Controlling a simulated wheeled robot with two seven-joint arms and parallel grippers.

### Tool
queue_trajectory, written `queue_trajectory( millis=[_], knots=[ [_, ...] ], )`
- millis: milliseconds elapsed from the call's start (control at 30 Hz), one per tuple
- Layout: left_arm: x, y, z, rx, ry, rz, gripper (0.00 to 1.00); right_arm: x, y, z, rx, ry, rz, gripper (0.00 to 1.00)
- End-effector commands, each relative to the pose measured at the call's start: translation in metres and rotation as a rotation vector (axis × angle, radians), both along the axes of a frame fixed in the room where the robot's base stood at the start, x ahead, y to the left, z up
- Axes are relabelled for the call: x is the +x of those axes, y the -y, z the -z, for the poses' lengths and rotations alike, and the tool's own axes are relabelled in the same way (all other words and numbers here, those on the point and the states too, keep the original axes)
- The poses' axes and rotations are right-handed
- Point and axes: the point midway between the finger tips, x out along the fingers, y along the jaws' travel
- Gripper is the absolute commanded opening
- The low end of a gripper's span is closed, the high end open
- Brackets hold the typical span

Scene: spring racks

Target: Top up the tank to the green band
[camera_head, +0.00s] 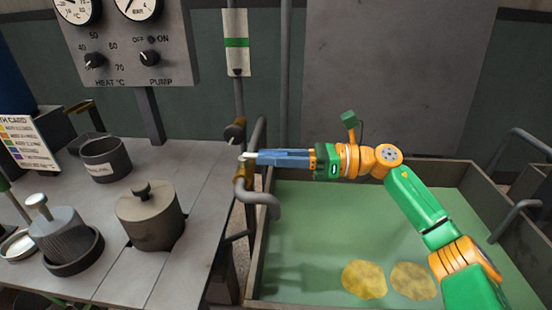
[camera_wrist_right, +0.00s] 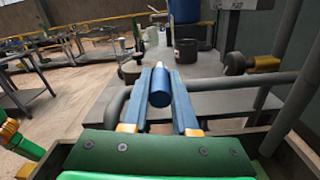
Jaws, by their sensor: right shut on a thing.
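The tank (camera_head: 253,265) at the right holds pale green liquid (camera_head: 310,225). A white plate with a green band (camera_head: 236,43) hangs on the wall behind it, beside a vertical pipe. A curved spout pipe (camera_head: 262,197) points over the tank. My left gripper is out of view.
Two yellow rough discs (camera_head: 365,280) lie in the liquid. The bench at left holds a lidded pot (camera_head: 150,216), a dark cup (camera_head: 106,160) and a ribbed weight-like piece (camera_head: 62,236). A gauge panel (camera_head: 125,50) stands behind. Tank rails rise at the right.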

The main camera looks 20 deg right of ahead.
Motion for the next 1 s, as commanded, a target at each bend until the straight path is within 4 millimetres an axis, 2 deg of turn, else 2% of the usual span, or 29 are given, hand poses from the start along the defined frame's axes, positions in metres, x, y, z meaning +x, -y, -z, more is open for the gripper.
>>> queue_trajectory(
  millis=[467,500,600,867,1000],
  knots=[
    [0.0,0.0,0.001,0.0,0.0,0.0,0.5,0.0,-0.001,-0.001,0.0,0.001,-0.005,0.0],
    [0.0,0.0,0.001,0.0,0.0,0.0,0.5,0.0,-0.001,-0.001,0.001,0.002,-0.005,0.33],
    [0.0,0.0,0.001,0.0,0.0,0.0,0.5,0.0,-0.001,-0.001,0.0,0.001,-0.004,0.57],
    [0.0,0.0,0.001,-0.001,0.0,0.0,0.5,0.0,-0.001,0.0,0.0,0.001,-0.004,0.57],
    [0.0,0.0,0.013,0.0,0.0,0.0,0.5,-0.007,0.016,0.005,-0.002,0.001,0.001,0.57]
  ],
)
